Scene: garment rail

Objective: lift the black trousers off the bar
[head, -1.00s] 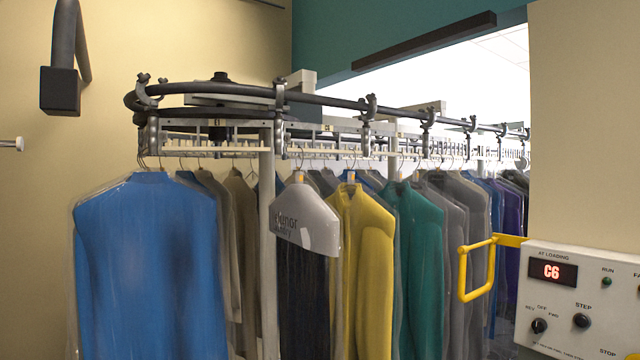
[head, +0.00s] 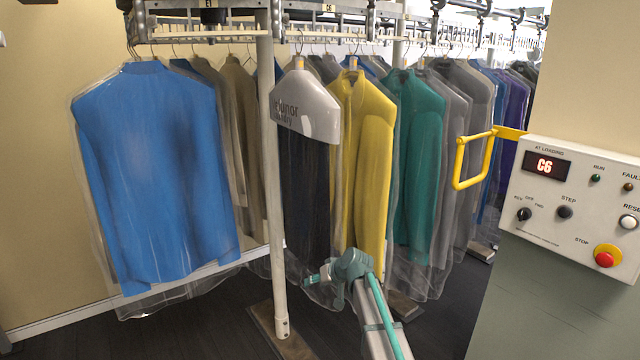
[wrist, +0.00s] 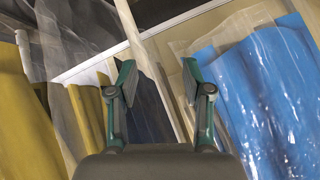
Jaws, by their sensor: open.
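The black trousers (head: 306,200) hang on the rail in the head view, under a grey-white paper cover (head: 306,105) with partly readable lettering, in clear film. An upright post stands just left of them. The hanger top shows above the cover; how it sits on the bar (head: 330,32) is too small to tell. My gripper (head: 312,279) is low in front of the trousers' lower end, well below the bar. In the wrist view my gripper (wrist: 156,80) has its two fingers apart with nothing held between them. Dark cloth shows behind and between the fingers.
A blue shirt (head: 158,170) in film hangs left of the post (head: 270,190); a yellow garment (head: 362,165) and a green one (head: 415,165) hang close on the right. A yellow loop handle (head: 474,160) and a control panel (head: 575,205) stand at right.

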